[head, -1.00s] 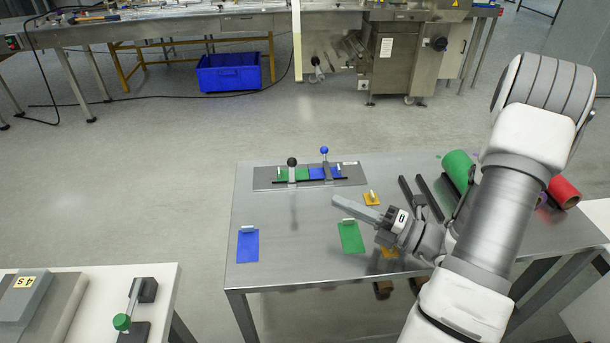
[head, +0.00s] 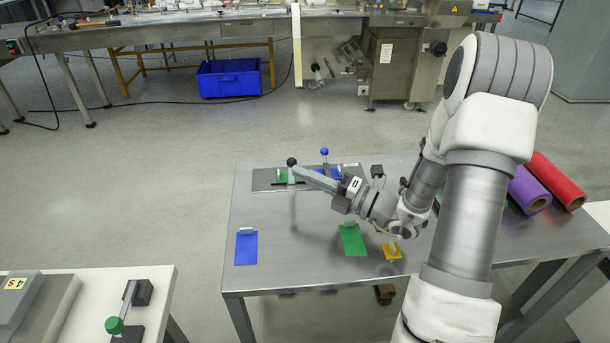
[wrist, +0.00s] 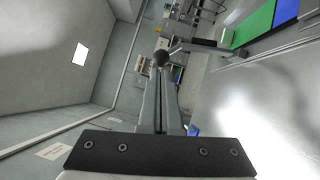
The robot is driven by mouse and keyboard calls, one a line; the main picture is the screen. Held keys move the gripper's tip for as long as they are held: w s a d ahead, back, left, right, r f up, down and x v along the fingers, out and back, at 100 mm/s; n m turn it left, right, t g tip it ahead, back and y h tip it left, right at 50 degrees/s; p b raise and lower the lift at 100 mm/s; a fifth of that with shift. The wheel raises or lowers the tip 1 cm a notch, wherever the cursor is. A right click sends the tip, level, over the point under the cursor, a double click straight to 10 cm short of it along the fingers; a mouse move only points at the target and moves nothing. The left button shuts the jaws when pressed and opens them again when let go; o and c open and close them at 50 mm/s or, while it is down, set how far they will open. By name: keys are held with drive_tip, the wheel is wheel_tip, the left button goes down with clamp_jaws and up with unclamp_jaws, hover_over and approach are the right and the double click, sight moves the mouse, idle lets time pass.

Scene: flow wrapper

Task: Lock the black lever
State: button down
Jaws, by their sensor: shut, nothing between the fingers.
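The black lever is a thin upright rod with a round black knob (head: 291,162) on top. It stands on a grey plate (head: 262,179) at the back of the metal table. My gripper (head: 297,170) is shut, and its tips are at the knob, just below and right of it. In the wrist view the black knob (wrist: 161,58) shows just beyond the ends of my shut fingers (wrist: 161,85). I cannot tell whether they touch. A lever with a blue knob (head: 324,152) stands to the right, its lower part partly hidden behind my gripper.
The plate carries a green panel (head: 283,175) and a blue one (wrist: 287,10). A blue card (head: 246,247), a green card (head: 352,240) and an orange piece (head: 391,250) lie nearer on the table. Purple (head: 529,190) and red (head: 557,181) rolls lie at the right.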

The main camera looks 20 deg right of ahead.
drive_tip(key=shift+r+p, duration=0.1)
drive_tip(key=shift+p, duration=0.2)
drive_tip(key=shift+w+r+m+p, duration=0.2)
drive_tip(key=shift+m+p, duration=0.1)
drive_tip(key=shift+p, duration=0.35)
